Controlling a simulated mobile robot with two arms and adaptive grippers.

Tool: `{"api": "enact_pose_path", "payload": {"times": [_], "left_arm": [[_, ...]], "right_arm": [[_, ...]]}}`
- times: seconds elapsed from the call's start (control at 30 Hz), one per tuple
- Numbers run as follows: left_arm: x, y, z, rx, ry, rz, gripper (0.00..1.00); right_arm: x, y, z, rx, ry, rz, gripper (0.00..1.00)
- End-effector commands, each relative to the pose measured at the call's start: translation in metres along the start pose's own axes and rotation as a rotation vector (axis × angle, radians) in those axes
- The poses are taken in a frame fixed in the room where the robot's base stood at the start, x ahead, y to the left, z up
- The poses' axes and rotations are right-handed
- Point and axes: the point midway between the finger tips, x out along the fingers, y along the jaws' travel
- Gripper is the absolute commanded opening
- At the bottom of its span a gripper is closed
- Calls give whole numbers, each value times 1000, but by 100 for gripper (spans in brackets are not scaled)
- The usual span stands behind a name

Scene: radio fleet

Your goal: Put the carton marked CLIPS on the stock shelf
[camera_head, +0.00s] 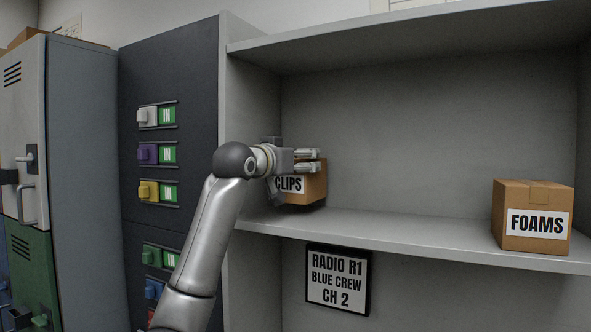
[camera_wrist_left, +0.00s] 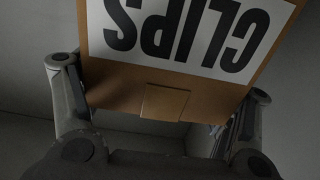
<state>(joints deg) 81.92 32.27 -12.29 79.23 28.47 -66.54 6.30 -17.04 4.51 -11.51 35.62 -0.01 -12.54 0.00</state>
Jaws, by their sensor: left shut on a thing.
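The carton marked CLIPS (camera_head: 313,186) is a brown box with a white label, at the left end of the grey stock shelf (camera_head: 400,232). My left gripper (camera_head: 308,160) is shut on it. In the left wrist view the carton (camera_wrist_left: 200,90) sits between the two fingers (camera_wrist_left: 160,130), with its label upside down. In the head view the gripper covers part of the carton. The carton is over the shelf board; I cannot tell whether its underside touches the board. My right gripper is not in view.
A carton marked FOAMS (camera_head: 515,225) stands at the right of the same shelf, with clear board between. The left side wall (camera_head: 250,120) is close to my arm. A sign reading RADIO R1 (camera_head: 337,280) hangs below the board. Dark panel with coloured switches (camera_head: 160,155) at left.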

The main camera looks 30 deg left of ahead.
Motion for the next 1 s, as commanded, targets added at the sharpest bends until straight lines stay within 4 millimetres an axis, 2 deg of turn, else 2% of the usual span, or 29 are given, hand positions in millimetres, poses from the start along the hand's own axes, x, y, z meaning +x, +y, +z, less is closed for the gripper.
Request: {"api": "enact_pose_path", "payload": {"times": [0.1, 0.23, 0.67, 0.7, 0.83, 1.0], "left_arm": [[0, 0, 16, 2, 0, -1, 47], [-1, 0, 26, 0, 1, 0, 47], [-1, 0, 32, 0, 2, 0, 47], [-1, 0, 32, 0, -1, 0, 85], [-1, 0, 32, 0, -1, 0, 100], [-1, 0, 31, 0, -1, -1, 100]], "right_arm": [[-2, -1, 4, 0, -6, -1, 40], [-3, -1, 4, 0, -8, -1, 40], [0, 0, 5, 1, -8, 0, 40], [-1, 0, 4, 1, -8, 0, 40], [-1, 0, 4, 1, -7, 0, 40], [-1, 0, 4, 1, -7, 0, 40]]}}
